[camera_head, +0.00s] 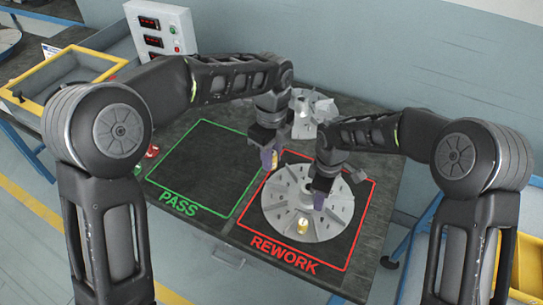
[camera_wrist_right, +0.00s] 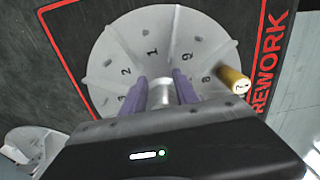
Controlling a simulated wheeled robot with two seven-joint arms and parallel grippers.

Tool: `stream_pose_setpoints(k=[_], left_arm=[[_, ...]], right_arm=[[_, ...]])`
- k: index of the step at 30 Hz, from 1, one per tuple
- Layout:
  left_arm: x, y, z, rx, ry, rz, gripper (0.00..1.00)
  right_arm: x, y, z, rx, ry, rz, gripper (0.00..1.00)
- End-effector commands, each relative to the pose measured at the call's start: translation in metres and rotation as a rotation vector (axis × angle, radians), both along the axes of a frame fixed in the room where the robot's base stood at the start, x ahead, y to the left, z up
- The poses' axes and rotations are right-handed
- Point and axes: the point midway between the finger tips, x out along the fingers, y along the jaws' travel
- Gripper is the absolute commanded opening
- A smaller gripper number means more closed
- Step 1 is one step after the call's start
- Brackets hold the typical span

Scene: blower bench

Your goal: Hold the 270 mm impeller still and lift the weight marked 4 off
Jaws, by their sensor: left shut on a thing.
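The 270 mm impeller (camera_head: 280,218), a pale grey bladed disc with numbers, lies in the red REWORK square; it also shows in the right wrist view (camera_wrist_right: 120,45). My right gripper (camera_head: 320,199) is at its middle, with purple fingers (camera_wrist_right: 162,92) on both sides of the silver hub, seemingly closed on it. My left gripper (camera_head: 271,162) is shut on a small gold weight (camera_head: 275,157) above the far left rim. Its mark cannot be read. Another gold weight (camera_head: 302,226) stands on the near part of the disc, also in the right wrist view (camera_wrist_right: 234,80); its mark is unclear.
A second grey bladed wheel (camera_head: 313,108) stands behind my grippers at the back of the bench. The green PASS square (camera_head: 200,170) is empty. A white box with displays (camera_head: 160,28) and a yellow tray (camera_head: 35,104) stand at the left.

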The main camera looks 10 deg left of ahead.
Motion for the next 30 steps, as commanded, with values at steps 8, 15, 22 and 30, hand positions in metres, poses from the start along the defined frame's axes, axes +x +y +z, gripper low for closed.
stream_pose_setpoints(k=[8,15,22,30], left_arm=[[0.000,0.000,0.000,0.000,0.000,0.000,0.00],[0.000,0.000,0.000,0.000,0.000,0.000,0.00],[0.000,0.000,0.000,0.000,0.000,0.000,0.00],[0.000,0.000,0.000,0.000,0.000,0.000,0.00]], right_arm=[[0.002,0.000,0.004,0.002,-0.005,0.000,0.35],[0.002,0.000,0.032,0.002,-0.007,-0.001,0.35],[0.002,0.001,0.079,0.003,-0.007,0.000,0.35],[0.001,0.001,0.117,0.001,-0.003,0.000,0.35]])
